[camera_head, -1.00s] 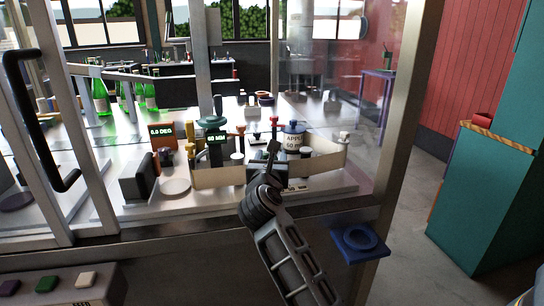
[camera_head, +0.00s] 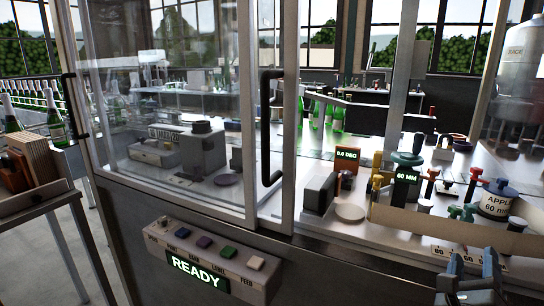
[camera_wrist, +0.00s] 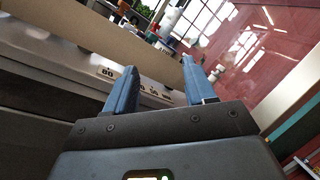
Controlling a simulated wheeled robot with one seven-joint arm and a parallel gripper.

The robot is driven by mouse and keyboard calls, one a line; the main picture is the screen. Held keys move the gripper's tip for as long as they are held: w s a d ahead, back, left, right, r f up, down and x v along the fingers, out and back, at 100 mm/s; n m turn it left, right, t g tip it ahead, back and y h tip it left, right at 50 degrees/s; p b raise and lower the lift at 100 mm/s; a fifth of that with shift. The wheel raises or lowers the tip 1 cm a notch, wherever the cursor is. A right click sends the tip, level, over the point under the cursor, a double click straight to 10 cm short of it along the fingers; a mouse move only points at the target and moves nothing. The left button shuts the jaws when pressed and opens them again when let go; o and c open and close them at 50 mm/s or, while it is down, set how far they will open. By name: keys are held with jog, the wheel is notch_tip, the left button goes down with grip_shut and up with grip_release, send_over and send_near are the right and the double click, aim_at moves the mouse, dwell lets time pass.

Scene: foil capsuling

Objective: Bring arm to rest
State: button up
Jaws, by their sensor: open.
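My gripper (camera_head: 470,277) shows at the bottom right of the head view, in front of the machine's open bay. Its two blue fingers stand apart with nothing between them. In the wrist view my gripper (camera_wrist: 160,92) is also open and empty, and the fingers point toward a beige low wall (camera_wrist: 110,35) and a scale strip with numbers. The rest of my arm is out of the head view.
A glass-doored machine with a black door handle (camera_head: 266,125) fills the middle. A button panel (camera_head: 205,262) reading READY juts out in front. Red, green and blue knobs and a white APPL drum (camera_head: 497,200) stand behind the beige wall (camera_head: 450,232).

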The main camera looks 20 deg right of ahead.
jog(key=s+a+f+m+t+y, duration=0.2)
jog(key=s+a+m+y, duration=0.6)
jog(key=s+a+m, duration=0.4)
jog(key=s+a+f+m+t+y, duration=0.2)
jog(key=s+a+m+y, duration=0.7)
jog(key=a+m, duration=0.7)
jog(key=s+f+m, duration=0.1)
jog(key=s+m, duration=0.2)
jog(key=m, duration=0.2)
jog(key=shift+y, duration=0.3)
jog(key=shift+a+f, duration=0.1)
